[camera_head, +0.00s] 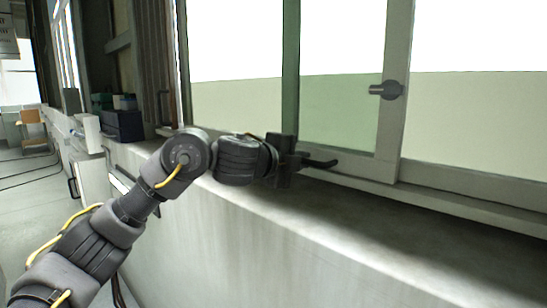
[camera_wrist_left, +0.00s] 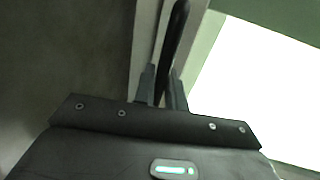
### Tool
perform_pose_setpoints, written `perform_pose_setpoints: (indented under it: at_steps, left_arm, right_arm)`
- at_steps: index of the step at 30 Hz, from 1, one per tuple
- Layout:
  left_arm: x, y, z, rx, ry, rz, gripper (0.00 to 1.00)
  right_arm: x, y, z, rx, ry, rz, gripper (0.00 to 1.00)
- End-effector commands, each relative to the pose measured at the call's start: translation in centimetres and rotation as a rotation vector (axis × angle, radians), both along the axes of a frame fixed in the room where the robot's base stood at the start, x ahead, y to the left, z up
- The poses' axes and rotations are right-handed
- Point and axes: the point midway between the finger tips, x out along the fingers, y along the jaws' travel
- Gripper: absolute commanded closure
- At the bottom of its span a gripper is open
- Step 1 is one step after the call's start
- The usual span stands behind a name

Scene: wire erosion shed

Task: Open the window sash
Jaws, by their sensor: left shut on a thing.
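The window sash (camera_head: 345,165) has a pale frame and greenish glass, and stands above a concrete sill. A dark curved handle (camera_head: 320,163) is at its lower edge. My left gripper (camera_head: 298,160) reaches in from the left and is shut on this handle, low at the sash. In the left wrist view the dark handle (camera_wrist_left: 176,40) runs up from between the two fingers of the gripper (camera_wrist_left: 163,90). The gripper body hides part of the handle in the head view. My right gripper does not show.
A grey latch-like fitting (camera_head: 386,90) sits on the upright frame to the right. The concrete sill (camera_head: 330,215) runs along below the window. Dark blue boxes (camera_head: 122,126) stand at the left end. Open floor (camera_head: 30,190) lies far left, with a chair (camera_head: 33,130).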

Motion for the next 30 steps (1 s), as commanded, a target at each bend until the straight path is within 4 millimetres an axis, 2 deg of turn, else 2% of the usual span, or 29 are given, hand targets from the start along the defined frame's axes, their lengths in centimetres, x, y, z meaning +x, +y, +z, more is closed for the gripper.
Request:
perform_pose_setpoints:
  at_steps: [1, 3, 9, 16, 24, 25, 28, 30]
  left_arm:
    - [-0.9, -1.2, -0.4, 0.009, 0.002, -0.009, 1.00]
    - [-1.6, -2.2, -0.4, 0.008, 0.003, -0.010, 1.00]
    - [-3.1, -4.1, -0.4, 0.007, 0.004, -0.011, 1.00]
    - [-3.5, -4.4, -0.4, 0.006, 0.004, -0.007, 1.00]
    - [-3.4, -4.3, -0.3, 0.005, 0.004, -0.003, 1.00]
    - [-3.4, -4.3, -0.3, 0.005, 0.004, -0.003, 0.84]
    - [-3.4, -4.2, -0.3, 0.004, 0.003, -0.002, 0.71]
    - [-3.4, -4.2, -0.2, 0.003, 0.004, -0.002, 0.71]
  right_arm:
    - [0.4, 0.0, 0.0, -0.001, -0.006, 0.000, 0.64]
    - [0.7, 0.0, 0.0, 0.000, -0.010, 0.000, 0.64]
    - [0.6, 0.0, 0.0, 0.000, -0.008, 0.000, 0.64]
    - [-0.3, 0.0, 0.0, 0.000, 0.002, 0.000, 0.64]
    - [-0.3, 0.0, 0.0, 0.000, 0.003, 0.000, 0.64]
    - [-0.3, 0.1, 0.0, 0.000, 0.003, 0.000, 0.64]
    - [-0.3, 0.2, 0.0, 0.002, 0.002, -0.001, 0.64]
    - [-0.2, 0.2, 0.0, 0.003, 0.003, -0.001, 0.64]
